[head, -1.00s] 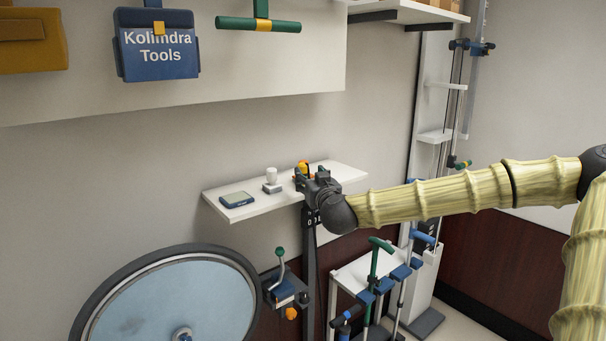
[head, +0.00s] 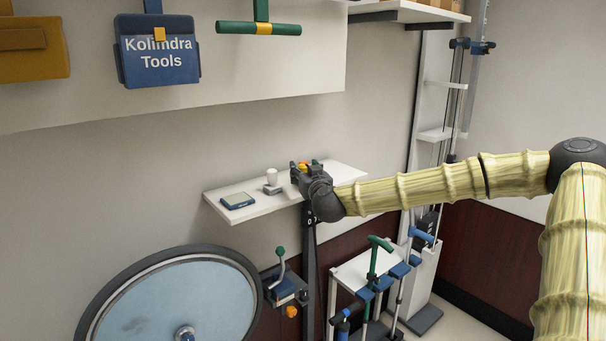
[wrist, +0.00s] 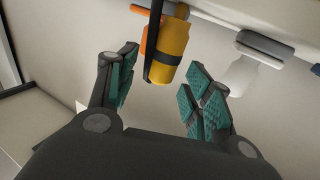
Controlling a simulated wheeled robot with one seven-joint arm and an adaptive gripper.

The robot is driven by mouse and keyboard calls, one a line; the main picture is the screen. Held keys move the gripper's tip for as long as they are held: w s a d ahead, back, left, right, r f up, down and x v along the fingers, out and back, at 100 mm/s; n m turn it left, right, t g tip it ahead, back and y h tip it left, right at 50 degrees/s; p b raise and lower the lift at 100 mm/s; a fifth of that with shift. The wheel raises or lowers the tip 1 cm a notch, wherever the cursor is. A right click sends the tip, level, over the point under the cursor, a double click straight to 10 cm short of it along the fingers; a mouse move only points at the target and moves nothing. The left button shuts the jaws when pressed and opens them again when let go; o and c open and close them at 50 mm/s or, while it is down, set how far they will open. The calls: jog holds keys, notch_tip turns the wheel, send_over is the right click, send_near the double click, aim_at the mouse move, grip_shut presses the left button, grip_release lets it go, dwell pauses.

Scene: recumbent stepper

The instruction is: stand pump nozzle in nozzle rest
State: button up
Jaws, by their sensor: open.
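In the wrist view a yellow-orange cylindrical body (wrist: 173,50) with a black strap-like part and an orange piece behind it looks like the pump nozzle. It also shows as a small orange-yellow patch (head: 303,165) by the gripper in the head view. My gripper (wrist: 163,82) is open, its teal-padded fingers either side of the nozzle's near end; I cannot tell whether they touch it. In the head view my gripper (head: 300,172) is over the shelf's middle. A white upright piece on a grey block (head: 272,180), possibly the nozzle rest, stands to its left; it also shows in the wrist view (wrist: 262,47).
The white wall shelf (head: 345,174) also carries a blue-rimmed tablet-like device (head: 238,200) at its left end. Below are a large wheel (head: 170,300), a lever unit (head: 287,287) and a rack of handles (head: 372,268). A hanging board is above. The shelf's right end looks clear.

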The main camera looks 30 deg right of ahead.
jog(key=shift+w, duration=0.2)
grip_shut()
dwell(0.4)
jog(key=shift+d+r+b, duration=0.1)
jog(key=shift+r+b, duration=0.35)
jog(key=shift+r, duration=0.35)
jog(key=s+a+r+b, duration=0.1)
jog(key=s+a, duration=0.3)
jog(key=s, duration=0.3)
jog(key=s+a+r+b, duration=0.2)
jog(key=s+a, duration=0.2)
jog(key=s, duration=0.2)
jog(key=shift+s+a+r, duration=0.2)
jog(key=shift+s+a, duration=0.05)
jog(key=shift+s, duration=0.1)
